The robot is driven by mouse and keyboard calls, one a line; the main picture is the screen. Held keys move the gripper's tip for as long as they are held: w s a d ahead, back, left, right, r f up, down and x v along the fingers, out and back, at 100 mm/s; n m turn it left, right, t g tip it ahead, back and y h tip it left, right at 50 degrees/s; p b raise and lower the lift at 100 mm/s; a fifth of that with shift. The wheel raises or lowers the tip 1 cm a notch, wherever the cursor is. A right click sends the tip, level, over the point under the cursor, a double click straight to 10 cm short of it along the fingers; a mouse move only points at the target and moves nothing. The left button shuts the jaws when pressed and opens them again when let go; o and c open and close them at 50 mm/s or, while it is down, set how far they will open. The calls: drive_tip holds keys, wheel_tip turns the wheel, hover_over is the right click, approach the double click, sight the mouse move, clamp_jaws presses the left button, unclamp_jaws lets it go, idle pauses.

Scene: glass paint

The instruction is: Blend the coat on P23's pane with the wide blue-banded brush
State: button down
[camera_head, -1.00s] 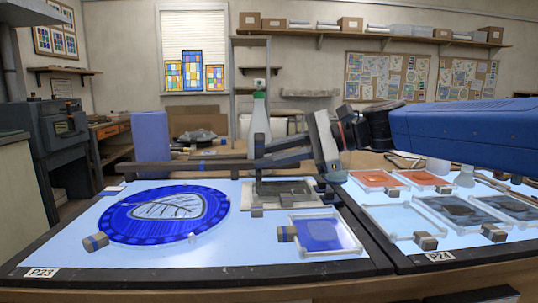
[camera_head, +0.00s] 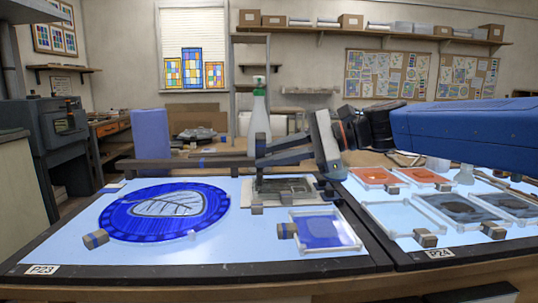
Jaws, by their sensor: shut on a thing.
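P23's label (camera_head: 42,270) is on the front edge of the left light table. On that table lies a round deep-blue pane (camera_head: 118,225) with a pale leaf drawn in dark lines. My gripper (camera_head: 264,157) is at the back middle of the table, right of and above the round pane.
A spray bottle (camera_head: 260,115) and a blue-grey upright block (camera_head: 151,135) stand behind. Orange and dark panes lie on P24's table (camera_head: 440,254).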

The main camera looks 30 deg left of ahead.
drive_tip(key=shift+w+d, duration=0.4)
drive_tip(key=shift+d, duration=0.25)
drive_tip(key=shift+w+d, duration=0.35)
drive_tip(key=shift+d, duration=0.25)
drive_tip(key=shift+d, duration=0.1)
drive_tip(key=shift+w+d, duration=0.4)
drive_tip(key=shift+d, duration=0.25)
drive_tip(key=shift+w+d, duration=0.4)
drive_tip(key=shift+d, duration=0.2)
drive_tip(key=shift+d, duration=0.1)
drive_tip(key=w+d+r, duration=0.1)
drive_tip(key=w+d, duration=0.2)
drive_tip(key=d, duration=0.2)
drive_tip(key=shift+w, duration=0.15)
drive_tip(key=shift+w+a+r, duration=0.1)
drive_tip(key=shift+w+a, duration=0.6)
drive_tip(key=shift+w, duration=0.3)
drive_tip(key=shift+w+a, duration=0.7)
drive_tip(key=shift+w, duration=0.3)
